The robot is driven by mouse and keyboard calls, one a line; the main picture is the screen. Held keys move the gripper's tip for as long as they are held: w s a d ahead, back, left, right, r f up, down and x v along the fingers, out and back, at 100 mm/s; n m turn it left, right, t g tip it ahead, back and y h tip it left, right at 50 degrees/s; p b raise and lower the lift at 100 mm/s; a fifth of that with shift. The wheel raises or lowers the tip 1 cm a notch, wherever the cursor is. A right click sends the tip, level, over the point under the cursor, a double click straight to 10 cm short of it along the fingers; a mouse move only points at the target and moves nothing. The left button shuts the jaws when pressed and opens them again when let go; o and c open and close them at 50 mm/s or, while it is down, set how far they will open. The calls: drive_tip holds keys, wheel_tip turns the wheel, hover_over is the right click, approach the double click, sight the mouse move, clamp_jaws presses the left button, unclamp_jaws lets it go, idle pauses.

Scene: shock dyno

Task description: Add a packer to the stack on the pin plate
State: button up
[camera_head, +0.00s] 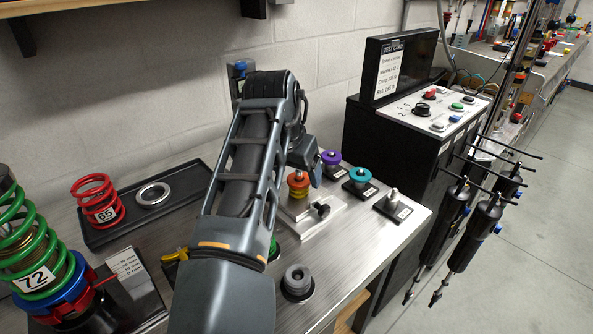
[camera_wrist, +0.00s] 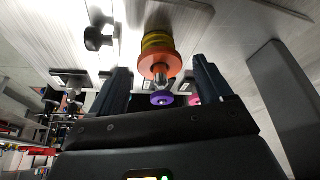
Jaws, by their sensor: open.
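A silver pin plate (camera_head: 322,222) stands on the metal bench. Its upright pin carries a stack of orange and yellow packers (camera_head: 298,187). The stack also shows in the wrist view (camera_wrist: 158,60), orange disc nearest the pin's bare tip. My gripper (camera_wrist: 161,66) is open and empty, its fingers on either side of the stack's pin in that view; I cannot tell whether they touch it. In the head view my arm hides much of the gripper. Purple (camera_head: 331,157) and teal (camera_head: 360,174) packers sit on separate small posts behind and right of the stack.
A bare post (camera_head: 393,198) stands near the bench's right edge. A grey round part (camera_head: 297,279) is in front, and a green part (camera_head: 273,248) is mostly hidden by my arm. A black control box (camera_head: 430,115) stands right; springs and a tray (camera_head: 185,194) lie left.

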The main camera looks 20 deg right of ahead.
drive_tip(key=v, duration=0.7)
drive_tip(key=shift+r+b, duration=0.3)
